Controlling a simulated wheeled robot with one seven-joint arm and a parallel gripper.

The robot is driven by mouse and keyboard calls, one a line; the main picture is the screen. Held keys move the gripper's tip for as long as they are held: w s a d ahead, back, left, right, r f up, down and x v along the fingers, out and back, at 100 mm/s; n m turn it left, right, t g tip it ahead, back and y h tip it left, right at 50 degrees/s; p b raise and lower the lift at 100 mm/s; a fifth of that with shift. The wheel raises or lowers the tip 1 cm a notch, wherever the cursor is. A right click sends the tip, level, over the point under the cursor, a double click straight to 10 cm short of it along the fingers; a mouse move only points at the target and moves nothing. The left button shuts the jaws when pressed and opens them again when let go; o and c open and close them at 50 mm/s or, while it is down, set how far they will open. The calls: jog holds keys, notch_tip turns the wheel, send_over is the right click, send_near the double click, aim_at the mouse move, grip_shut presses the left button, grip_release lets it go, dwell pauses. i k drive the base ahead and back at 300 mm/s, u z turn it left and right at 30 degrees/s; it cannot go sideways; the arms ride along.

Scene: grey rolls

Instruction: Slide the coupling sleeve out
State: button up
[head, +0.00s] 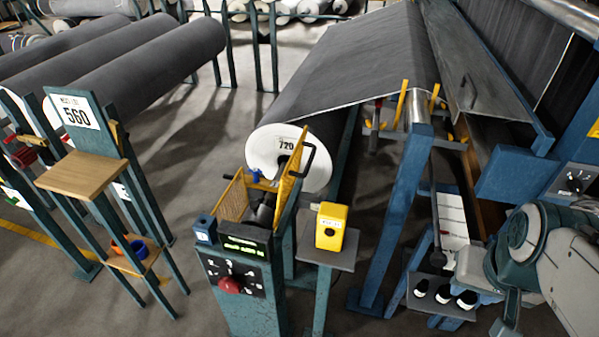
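A large dark grey roll (350,70) ends in a white face marked 720 (265,150). In front of that face, between two yellow mesh guards, a dark cylindrical part (265,208) sits on the roll's axis at the drive stand. It looks like the coupling sleeve, but it is small and partly hidden by the guards, so I cannot tell how far it sits over the shaft. A small blue piece (256,175) is just above it. My arm is at the lower right, well apart from the sleeve. I cannot make out my gripper's fingers.
The control stand (240,285) with a red knob is in front of the sleeve, with a yellow box (330,227) on a shelf to its right. The right mesh guard (291,178) partly screens the sleeve. A wooden-topped stand (83,173) is at left; open floor lies between.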

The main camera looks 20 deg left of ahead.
aim_at(261, 215)
jog(key=k, duration=0.3)
jog(key=z, duration=0.95)
jog(key=i, duration=0.75)
jog(key=u, duration=2.5)
jog(key=i, duration=0.5)
jog(key=z, duration=0.7)
jog(key=k, duration=0.2)
